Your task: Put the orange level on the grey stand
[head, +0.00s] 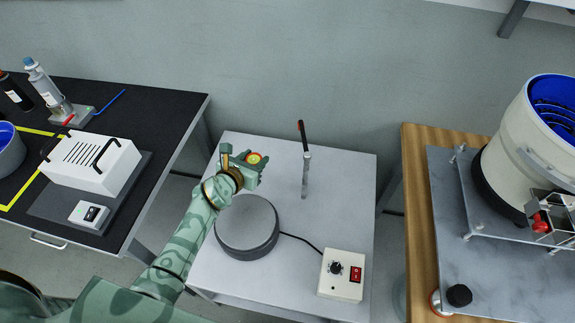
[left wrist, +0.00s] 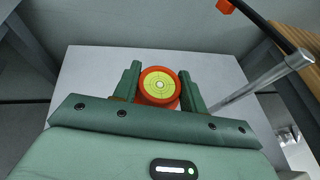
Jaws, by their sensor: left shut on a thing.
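The orange level (head: 254,158) is a small round disc with a yellow-green face and a ringed bubble. My left gripper (head: 245,160) is shut on the orange level, which sits between its fingers with the face up. In the left wrist view the level (left wrist: 159,86) shows between the two green fingers (left wrist: 160,90). A round dark grey stand (head: 247,222) is on the light table, nearer than the gripper and apart from the level. My right gripper is not in view.
A thin upright rod with a black and red top (head: 304,160) stands right of my left gripper. A control box (head: 341,275) with a red switch is at the front right, with a cable to the grey stand. The light table (head: 345,195) has bare room on the right.

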